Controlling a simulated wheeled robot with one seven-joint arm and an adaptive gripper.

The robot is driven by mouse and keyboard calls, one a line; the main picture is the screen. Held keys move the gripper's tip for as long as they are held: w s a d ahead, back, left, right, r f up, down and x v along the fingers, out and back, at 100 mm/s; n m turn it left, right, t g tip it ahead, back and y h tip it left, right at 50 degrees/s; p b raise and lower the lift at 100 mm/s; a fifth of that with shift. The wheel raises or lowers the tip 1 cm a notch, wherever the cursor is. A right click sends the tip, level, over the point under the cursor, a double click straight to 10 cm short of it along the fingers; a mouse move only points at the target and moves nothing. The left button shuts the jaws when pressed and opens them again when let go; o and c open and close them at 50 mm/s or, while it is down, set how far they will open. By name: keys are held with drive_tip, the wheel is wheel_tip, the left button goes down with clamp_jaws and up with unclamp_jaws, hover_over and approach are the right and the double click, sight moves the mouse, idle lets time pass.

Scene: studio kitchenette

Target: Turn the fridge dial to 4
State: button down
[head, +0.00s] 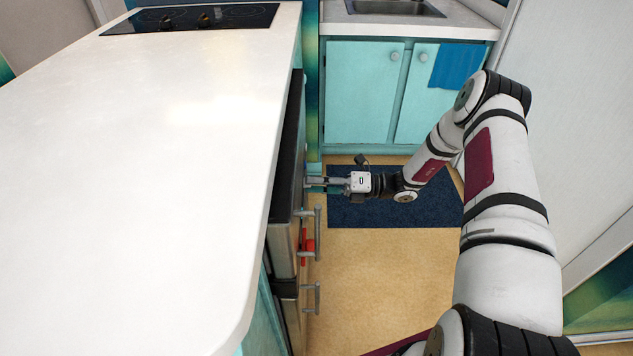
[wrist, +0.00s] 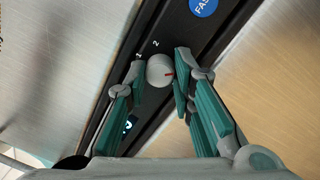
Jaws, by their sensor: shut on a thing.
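In the head view my gripper (head: 312,182) reaches left to the front under the counter; the dial is hidden there.
The white counter (head: 150,150) overhangs the fridge front. Grey bar handles (head: 317,232) and a red item (head: 309,246) stick out nearer to me. A dark blue mat (head: 390,208) lies on the floor. Teal cabinets (head: 362,95) stand at the back.

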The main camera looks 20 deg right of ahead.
drive_tip(key=shift+m, duration=1.1)
drive_tip(key=c, duration=1.4)
unclamp_jaws()
drive_tip(key=shift+o, duration=0.2)
drive_tip(key=v, duration=1.2)
drive_tip(key=shift+f, duration=0.1)
